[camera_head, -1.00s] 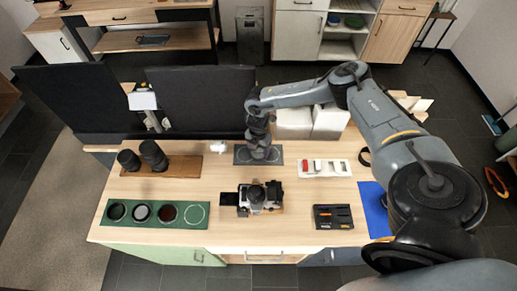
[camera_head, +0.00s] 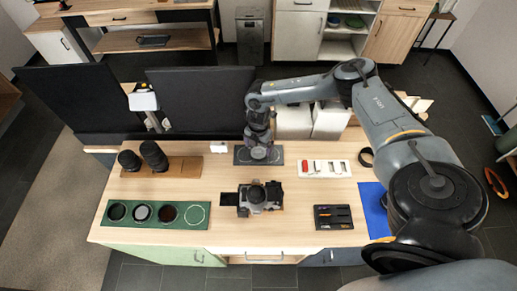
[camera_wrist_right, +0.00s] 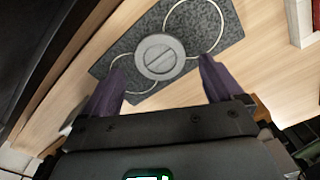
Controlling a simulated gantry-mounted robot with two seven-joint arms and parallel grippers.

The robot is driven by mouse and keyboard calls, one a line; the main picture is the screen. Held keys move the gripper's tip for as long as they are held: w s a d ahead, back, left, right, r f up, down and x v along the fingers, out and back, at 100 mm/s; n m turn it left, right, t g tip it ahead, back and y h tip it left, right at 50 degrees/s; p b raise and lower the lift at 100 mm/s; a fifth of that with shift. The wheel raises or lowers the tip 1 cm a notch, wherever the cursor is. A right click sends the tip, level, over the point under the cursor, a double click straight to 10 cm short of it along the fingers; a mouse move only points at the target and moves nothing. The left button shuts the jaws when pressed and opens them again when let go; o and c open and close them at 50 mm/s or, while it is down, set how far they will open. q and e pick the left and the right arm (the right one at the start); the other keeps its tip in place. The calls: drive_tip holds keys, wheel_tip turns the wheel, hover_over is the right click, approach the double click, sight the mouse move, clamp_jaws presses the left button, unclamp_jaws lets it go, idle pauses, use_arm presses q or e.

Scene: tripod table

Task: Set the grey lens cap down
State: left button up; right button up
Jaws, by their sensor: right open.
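The grey lens cap (camera_wrist_right: 159,56) lies flat on the dark grey mat (camera_wrist_right: 205,28), which has two pale circle outlines. In the right wrist view the cap overlaps the left outline area; exact centring is hard to tell. In the head view the cap (camera_head: 259,153) shows on the mat (camera_head: 241,160), just below my right gripper (camera_head: 258,143). In the wrist view my right gripper (camera_wrist_right: 162,70) is open. Its purple fingertips stand on either side of the cap, with a clear gap on the right; nothing is held. My left gripper is not in view.
A camera (camera_head: 258,197) stands in front of the mat. A white tray (camera_head: 345,169) with small items is to the right. Black lenses (camera_head: 153,156) stand on a brown board at left. A green filter tray (camera_head: 112,225) lies front left. Dark monitors (camera_head: 203,95) stand behind.

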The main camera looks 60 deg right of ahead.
sight(259, 152)
wheel_tip(259, 152, up, 9)
drive_tip(key=shift+r, duration=0.2)
idle(0.6)
